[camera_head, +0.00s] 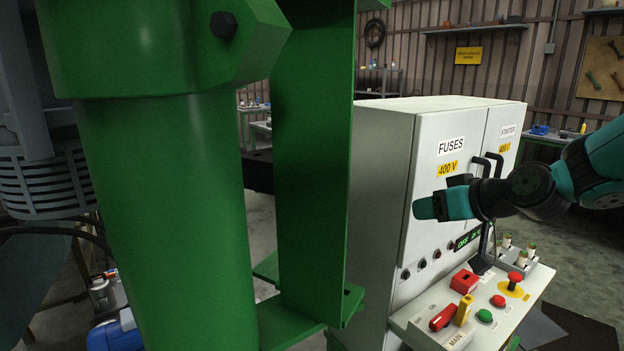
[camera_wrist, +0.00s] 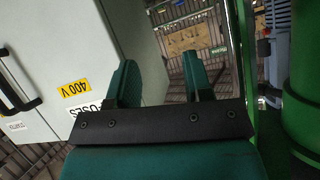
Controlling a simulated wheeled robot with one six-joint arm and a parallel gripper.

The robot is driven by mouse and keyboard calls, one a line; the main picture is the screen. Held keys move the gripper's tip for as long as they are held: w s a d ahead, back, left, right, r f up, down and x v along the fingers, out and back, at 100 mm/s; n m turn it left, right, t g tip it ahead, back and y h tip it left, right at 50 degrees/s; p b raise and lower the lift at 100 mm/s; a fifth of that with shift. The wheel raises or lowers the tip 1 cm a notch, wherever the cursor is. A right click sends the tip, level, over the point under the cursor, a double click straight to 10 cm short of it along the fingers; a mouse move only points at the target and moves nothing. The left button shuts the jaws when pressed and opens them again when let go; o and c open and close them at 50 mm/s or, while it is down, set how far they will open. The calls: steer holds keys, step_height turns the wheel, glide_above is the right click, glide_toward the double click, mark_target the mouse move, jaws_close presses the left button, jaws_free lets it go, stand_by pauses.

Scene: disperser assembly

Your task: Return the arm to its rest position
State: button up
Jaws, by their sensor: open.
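My gripper (camera_head: 436,207) is at the end of the teal and black arm, which reaches in from the right in the head view. It is in front of the grey cabinet (camera_head: 381,195), below the FUSES label. In the wrist view my gripper (camera_wrist: 160,80) has its two teal fingers apart, with nothing between them. The cabinet (camera_wrist: 45,50) fills the left of that view, its labels turned over. In the head view the fingers are small and I cannot make out the gap between them.
A thick green column (camera_head: 165,190) and a green upright (camera_head: 305,150) stand at left; the column shows at right in the wrist view (camera_wrist: 303,100). A control panel (camera_head: 495,325) with buttons and a red lever lies below my gripper. Black door handles (camera_head: 494,162) are close behind it.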

steer(key=s+a+n+g, duration=0.1)
steer(key=s+a+g, duration=0.25)
steer(key=s, duration=0.55)
steer(key=s+a+n+g, duration=0.1)
steer(key=s+a+g, duration=0.2)
steer(key=s+a, duration=0.35)
steer(key=s+d+f+g+h, duration=0.1)
steer(key=s+d+g+h, duration=0.1)
steer(key=s, duration=1.3)
steer(key=shift+s+d+g+h, duration=0.15)
steer(key=shift+s+g+h, duration=0.2)
steer(key=shift+g, duration=0.5)
